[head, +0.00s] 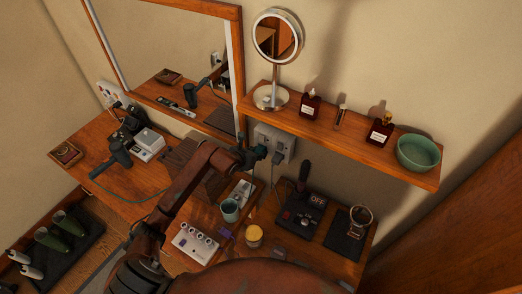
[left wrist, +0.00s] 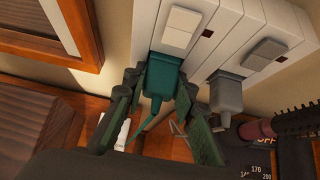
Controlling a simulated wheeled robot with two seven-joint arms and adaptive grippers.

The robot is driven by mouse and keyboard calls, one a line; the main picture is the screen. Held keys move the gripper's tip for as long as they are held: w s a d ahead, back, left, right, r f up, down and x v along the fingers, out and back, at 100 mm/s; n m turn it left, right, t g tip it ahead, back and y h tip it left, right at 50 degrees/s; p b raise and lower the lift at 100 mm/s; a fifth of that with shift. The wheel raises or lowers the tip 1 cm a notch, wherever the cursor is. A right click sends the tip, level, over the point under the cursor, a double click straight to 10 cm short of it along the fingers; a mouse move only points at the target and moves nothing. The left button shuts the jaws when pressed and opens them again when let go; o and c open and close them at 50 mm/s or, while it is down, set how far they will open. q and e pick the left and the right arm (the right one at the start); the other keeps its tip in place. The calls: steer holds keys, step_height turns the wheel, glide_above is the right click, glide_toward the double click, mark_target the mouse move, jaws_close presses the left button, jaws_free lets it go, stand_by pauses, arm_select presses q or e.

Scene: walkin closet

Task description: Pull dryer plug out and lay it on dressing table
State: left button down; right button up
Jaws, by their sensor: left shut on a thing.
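The dryer plug (left wrist: 160,78) is teal, with a teal cord below it. It sits against the white wall outlet (left wrist: 205,35), below a light switch; I cannot tell how deep its pins are. My left gripper (left wrist: 158,100) is shut on the plug, one finger on each side. In the head view the left gripper (head: 252,154) reaches the outlet (head: 283,139) above the table's back edge. The dark grey dryer (head: 116,152) lies at the left of the wooden dressing table (head: 92,140), its teal cord beside it. My right gripper is not in view.
A grey plug (left wrist: 226,92) sits right of the teal plug. A shelf (head: 345,140) overhangs at right.

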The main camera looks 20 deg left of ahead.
arm_select(q)
steer(key=shift+s, duration=0.15)
steer(key=shift+s+a, duration=0.15)
steer(key=shift+s, duration=0.45)
steer(key=shift+s, duration=0.15)
steer(key=shift+s, duration=0.3)
steer(key=shift+s+a, duration=0.15)
steer(key=shift+s, duration=0.75)
steer(key=shift+s+a, duration=0.1)
steer(key=shift+s, duration=0.75)
